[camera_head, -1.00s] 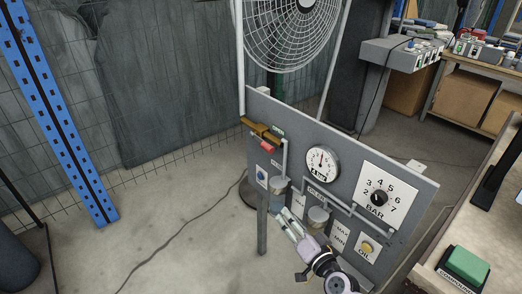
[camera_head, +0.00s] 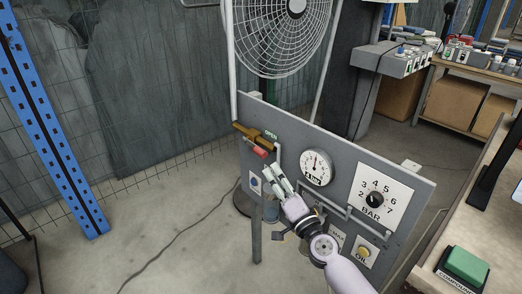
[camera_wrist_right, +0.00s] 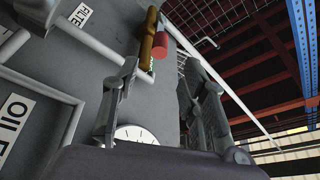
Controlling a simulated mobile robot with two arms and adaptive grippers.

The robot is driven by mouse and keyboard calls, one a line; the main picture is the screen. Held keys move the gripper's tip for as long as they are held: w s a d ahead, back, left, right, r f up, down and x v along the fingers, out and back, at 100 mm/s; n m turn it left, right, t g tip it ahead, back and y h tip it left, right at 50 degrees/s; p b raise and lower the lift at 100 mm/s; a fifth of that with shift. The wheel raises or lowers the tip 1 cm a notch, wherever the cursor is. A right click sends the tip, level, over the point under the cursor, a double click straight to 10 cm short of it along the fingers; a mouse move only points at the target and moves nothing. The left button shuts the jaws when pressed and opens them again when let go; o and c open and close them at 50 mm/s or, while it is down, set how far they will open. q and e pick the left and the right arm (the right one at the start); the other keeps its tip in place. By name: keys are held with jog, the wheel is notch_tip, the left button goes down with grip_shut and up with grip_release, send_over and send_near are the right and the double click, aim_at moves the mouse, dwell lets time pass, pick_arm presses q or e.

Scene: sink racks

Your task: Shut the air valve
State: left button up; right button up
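The air valve has a brass body (camera_head: 255,136) with a red handle end (camera_head: 260,152). It sits at the upper left corner of the grey panel (camera_head: 340,150), beside a green OPEN label (camera_head: 271,134). My right gripper (camera_head: 274,172) is just below and right of the red end, in front of the panel and apart from the valve. In the right wrist view its two fingers (camera_wrist_right: 160,95) stand apart with nothing between them. The brass lever (camera_wrist_right: 149,38) and red end (camera_wrist_right: 150,45) show ahead, beyond the fingertips. My left gripper is out of view.
The panel carries a round gauge (camera_head: 317,168), a BAR dial (camera_head: 376,199), pipes and an OIL button (camera_head: 363,252). My right arm hides part of its lower middle. A fan (camera_head: 283,35) stands behind. A bench with a green button (camera_head: 465,264) is at right.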

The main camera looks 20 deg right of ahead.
aim_at(261, 152)
jog(key=x, duration=0.9)
jog(key=shift+w, duration=0.1)
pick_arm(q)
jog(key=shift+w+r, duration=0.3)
pick_arm(e)
jog(key=shift+w+r, duration=0.15)
jog(key=shift+w, duration=0.5)
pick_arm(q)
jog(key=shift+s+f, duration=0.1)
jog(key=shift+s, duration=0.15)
pick_arm(e)
grip_shut()
